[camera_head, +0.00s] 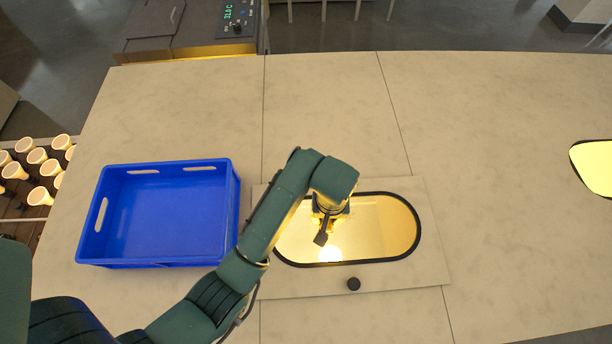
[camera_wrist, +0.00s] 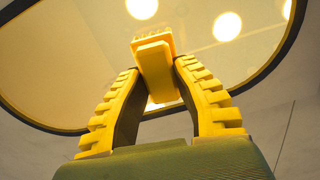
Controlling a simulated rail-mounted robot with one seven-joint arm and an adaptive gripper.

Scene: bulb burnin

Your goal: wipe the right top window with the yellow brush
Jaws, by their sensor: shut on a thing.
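My gripper (camera_head: 326,212) is over an oval window (camera_head: 385,228) with a black rim, set in a pale panel in the middle of the counter. In the wrist view, the gripper (camera_wrist: 157,72) has its yellow ribbed fingers shut on the yellow brush (camera_wrist: 153,50). The brush reaches out beyond the fingertips towards the lit glass (camera_wrist: 85,55). I cannot tell whether it touches the glass. My wrist hides part of the window's left end. A second black-rimmed, glowing window (camera_head: 597,166) is cut off at the right edge of the head view.
An empty blue crate (camera_head: 165,215) stands left of the window panel. A black knob (camera_head: 353,284) sits on the panel below the window. Several bulbs (camera_head: 40,165) stand in a rack at far left. A control box (camera_head: 236,20) is at the back. The counter between the windows is clear.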

